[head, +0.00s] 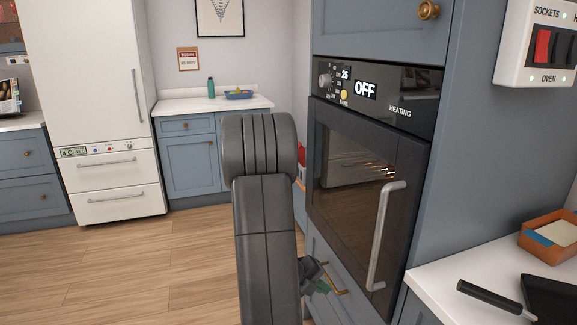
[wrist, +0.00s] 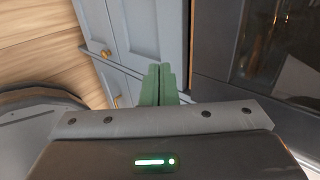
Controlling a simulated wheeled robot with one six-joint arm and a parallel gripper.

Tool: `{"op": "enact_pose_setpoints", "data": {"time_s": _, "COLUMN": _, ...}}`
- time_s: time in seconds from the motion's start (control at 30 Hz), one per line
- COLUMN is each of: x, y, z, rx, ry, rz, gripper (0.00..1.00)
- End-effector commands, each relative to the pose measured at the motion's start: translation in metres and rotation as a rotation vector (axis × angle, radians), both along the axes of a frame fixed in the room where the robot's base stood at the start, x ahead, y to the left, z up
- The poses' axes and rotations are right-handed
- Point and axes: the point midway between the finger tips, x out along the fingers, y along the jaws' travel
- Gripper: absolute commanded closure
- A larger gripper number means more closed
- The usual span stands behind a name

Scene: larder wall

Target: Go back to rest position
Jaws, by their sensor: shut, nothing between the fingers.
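My gripper (wrist: 159,72) shows its two green fingers pressed together, with nothing between them, in the wrist view. In the head view my dark grey arm stands upright in the middle, and the gripper (head: 323,287) shows only in part behind it, low down by the drawer under the oven. The built-in oven (head: 365,190) is closed, and its display reads OFF with a 25 beside it. In the wrist view the fingers are in front of blue cabinet fronts (wrist: 135,30).
A brass drawer handle (head: 332,277) is close to the gripper. The oven's vertical handle (head: 385,235) sticks out. At right are a worktop (head: 440,285) with an orange tray (head: 548,236), and a switch box (head: 540,45). A white fridge (head: 90,100) stands at left. Wooden floor (head: 150,265) is clear at left.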

Motion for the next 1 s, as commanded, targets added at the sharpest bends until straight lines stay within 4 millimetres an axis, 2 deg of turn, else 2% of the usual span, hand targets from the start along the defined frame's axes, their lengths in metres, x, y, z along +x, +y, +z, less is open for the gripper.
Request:
{"op": "enact_pose_setpoints", "data": {"time_s": 0.17, "x": 0.003, "y": -0.012, "z": -0.014, "rx": 0.001, "ry": 0.001, "rz": -0.004, "gripper": 1.0}}
{"op": "enact_pose_setpoints", "data": {"time_s": 0.6, "x": 0.021, "y": -0.068, "z": -0.066, "rx": 0.0, "ry": 0.0, "rz": -0.004, "gripper": 1.0}}
{"op": "enact_pose_setpoints", "data": {"time_s": 0.8, "x": 0.025, "y": -0.089, "z": -0.069, "rx": 0.0, "ry": -0.001, "rz": -0.001, "gripper": 1.0}}
{"op": "enact_pose_setpoints", "data": {"time_s": 1.0, "x": 0.027, "y": -0.099, "z": -0.068, "rx": 0.001, "ry": -0.003, "rz": 0.002, "gripper": 1.0}}
